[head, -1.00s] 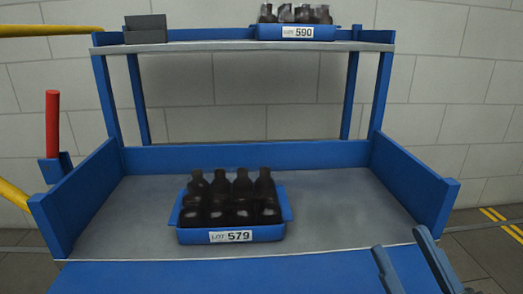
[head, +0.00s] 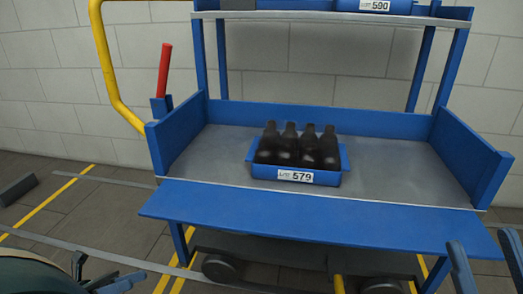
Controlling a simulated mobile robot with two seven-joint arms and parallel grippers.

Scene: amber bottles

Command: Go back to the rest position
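My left gripper (head: 109,267) is at the lower left corner, low beside the cart. Its two dark fingers are spread with nothing between them. My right gripper (head: 482,240) is at the lower right, in front of the cart's front edge. Its two blue-grey fingers are apart and empty. The blue tray (head: 296,176) labelled LOT 579 stands on the cart's lower deck, with several dark bottles (head: 308,148) upright in it. Both grippers are clear of the tray.
The blue cart (head: 320,214) has a grey deck and an upper shelf (head: 300,15) holding a tray labelled 590 (head: 374,6), cut off at the top. A yellow rail (head: 106,70) and red handle (head: 164,60) are at its left. Floor left of the cart is mostly open.

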